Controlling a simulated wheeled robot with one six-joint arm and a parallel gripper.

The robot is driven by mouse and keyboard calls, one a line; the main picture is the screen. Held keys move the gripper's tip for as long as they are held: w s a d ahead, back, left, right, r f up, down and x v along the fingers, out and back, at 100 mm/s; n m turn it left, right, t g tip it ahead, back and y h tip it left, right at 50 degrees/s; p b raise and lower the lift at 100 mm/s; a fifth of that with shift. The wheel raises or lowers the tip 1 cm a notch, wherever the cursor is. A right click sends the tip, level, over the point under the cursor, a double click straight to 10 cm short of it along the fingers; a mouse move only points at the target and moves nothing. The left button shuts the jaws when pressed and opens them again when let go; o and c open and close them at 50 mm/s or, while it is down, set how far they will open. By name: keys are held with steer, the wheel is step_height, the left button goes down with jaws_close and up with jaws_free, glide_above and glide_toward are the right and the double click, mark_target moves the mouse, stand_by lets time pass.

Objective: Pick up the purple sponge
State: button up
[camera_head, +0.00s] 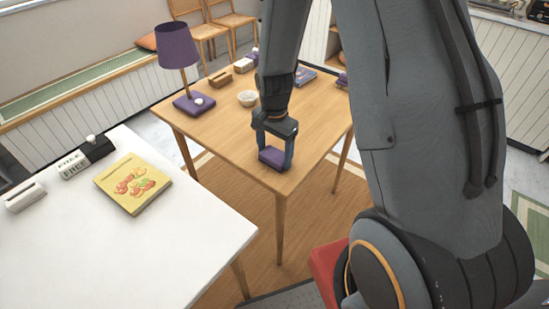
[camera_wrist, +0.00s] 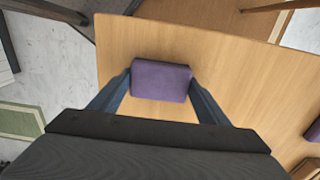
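The purple sponge (camera_head: 273,157) is a small block near the front corner of the wooden table (camera_head: 215,138). My gripper (camera_head: 274,152) points down with one finger on each side of the sponge. In the wrist view the sponge (camera_wrist: 160,80) fills the space between the fingertips of my gripper (camera_wrist: 161,84). I see no gap on either side, so the fingers look shut on it. I cannot tell whether the sponge is clear of the tabletop.
A purple lamp (camera_head: 177,50), a white bowl (camera_head: 248,98) and small boxes stand farther back on the wooden table. A white table (camera_head: 140,240) at front left holds a yellow book (camera_head: 133,183) and a FREE sign (camera_head: 73,165).

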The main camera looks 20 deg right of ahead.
mark_target(275, 154)
steer(key=c, duration=0.3)
steer(key=shift+r, duration=0.1)
step_height(275, 154, up, 10)
steer(key=shift+f+b, duration=0.1)
steer(key=shift+b, duration=0.55)
